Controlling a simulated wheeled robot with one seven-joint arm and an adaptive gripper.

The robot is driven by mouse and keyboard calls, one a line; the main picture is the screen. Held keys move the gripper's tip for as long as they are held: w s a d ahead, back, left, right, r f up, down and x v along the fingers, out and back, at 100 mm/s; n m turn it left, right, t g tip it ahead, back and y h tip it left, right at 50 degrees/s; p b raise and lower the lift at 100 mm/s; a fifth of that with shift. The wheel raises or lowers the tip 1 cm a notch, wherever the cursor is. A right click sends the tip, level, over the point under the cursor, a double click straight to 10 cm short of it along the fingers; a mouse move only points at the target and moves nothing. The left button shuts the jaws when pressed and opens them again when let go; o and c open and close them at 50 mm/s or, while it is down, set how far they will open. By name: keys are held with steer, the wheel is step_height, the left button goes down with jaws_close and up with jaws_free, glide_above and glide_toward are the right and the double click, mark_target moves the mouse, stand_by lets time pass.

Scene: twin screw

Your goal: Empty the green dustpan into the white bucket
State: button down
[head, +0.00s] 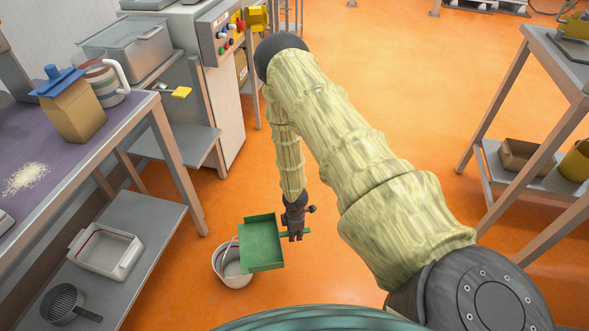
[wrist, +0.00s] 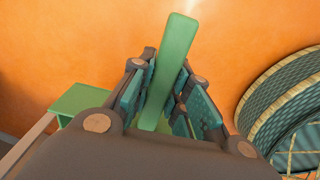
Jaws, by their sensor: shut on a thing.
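The green dustpan (head: 262,243) is in the head view, held in the air beside and partly over the white bucket (head: 232,266). The bucket stands on the orange floor, and the dustpan hides part of its rim and opening. My gripper (head: 295,229) is shut on the dustpan's handle, at the pan's right side. In the wrist view, the green handle (wrist: 172,70) runs between the fingers of my gripper (wrist: 160,105), and a corner of the pan (wrist: 82,104) shows at the left. I cannot make out any contents in the pan.
A table (head: 125,118) at left bears a white pile (head: 25,178), a brown carton (head: 73,115) and a pitcher (head: 104,82). Its lower shelf (head: 150,222) holds a white tub (head: 104,252) and a dark strainer (head: 64,303). Open floor (head: 440,115) lies right of my arm, before another table.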

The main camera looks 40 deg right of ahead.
steer(key=shift+r, duration=0.15)
steer(key=shift+r+p, duration=2.85)
steer(key=shift+r, duration=1.05)
